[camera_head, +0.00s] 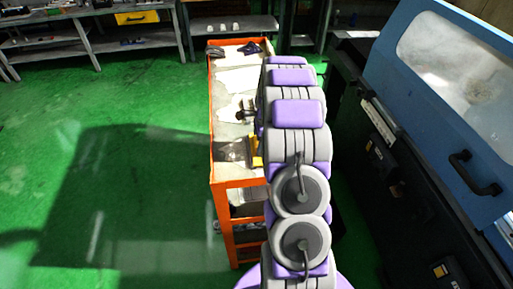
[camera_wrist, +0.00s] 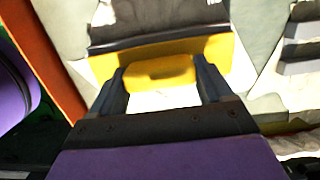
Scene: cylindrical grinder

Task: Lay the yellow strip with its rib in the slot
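The yellow strip (camera_wrist: 222,52) lies across the wrist view, with a raised yellow block in its middle between my fingers. My gripper (camera_wrist: 161,66) has a finger against each side of that block and appears shut on it. A dark grey metal piece (camera_wrist: 150,32) lies just beyond the strip, close along its far edge. In the head view a small bit of the yellow strip (camera_head: 257,155) shows beside my arm, to the right of the metal piece (camera_head: 231,150). The rib and the slot cannot be made out, nor whether they meet.
The orange-framed cart (camera_head: 211,125) has a light, paper-like top with tools (camera_head: 246,110) and dark parts farther back. A grey stepped part (camera_wrist: 298,50) is at the right of the wrist view. The blue and black grinder (camera_head: 430,90) stands right of my arm. Green floor is clear left.

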